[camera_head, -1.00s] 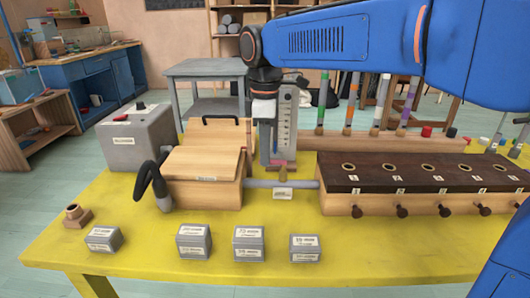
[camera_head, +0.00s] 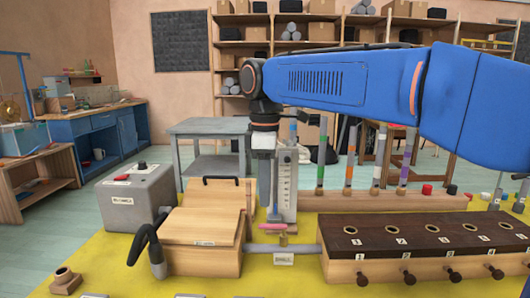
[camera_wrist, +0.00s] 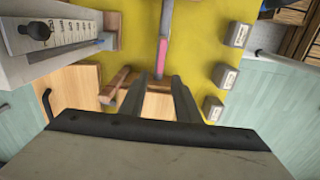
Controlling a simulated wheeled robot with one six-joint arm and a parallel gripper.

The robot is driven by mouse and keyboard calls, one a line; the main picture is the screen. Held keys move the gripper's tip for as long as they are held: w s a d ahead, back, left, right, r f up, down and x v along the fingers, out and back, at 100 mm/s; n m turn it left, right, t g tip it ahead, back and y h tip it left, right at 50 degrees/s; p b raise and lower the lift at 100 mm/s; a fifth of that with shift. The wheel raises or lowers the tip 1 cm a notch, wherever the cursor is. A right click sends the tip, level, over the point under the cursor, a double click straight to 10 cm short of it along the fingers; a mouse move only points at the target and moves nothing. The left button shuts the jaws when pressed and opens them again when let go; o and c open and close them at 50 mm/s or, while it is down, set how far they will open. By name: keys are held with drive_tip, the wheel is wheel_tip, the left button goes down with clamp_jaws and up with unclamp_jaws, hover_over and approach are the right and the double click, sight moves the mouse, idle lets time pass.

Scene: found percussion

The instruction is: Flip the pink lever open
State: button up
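The pink lever (camera_head: 273,226) sits on a brass stem on the grey pipe (camera_head: 262,248) between the wooden box and the dark-topped block. In the head view it lies roughly along the pipe, mostly left of the stem. In the wrist view the pink lever (camera_wrist: 163,52) shows as a narrow strip beyond the fingertips. My gripper (camera_head: 265,200) points down behind the lever and above it, apart from it. In the wrist view my gripper (camera_wrist: 159,78) has its two fingers spread with an empty gap between them.
A grey flow gauge (camera_head: 286,180) stands close behind my gripper. The dark-topped block (camera_head: 420,236) with knobs is to the right. Small grey labelled blocks (camera_wrist: 225,76) lie on the yellow table.

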wheel_tip(320, 180, up, 10)
idle(0.4)
drive_tip(key=shift+r, duration=0.1)
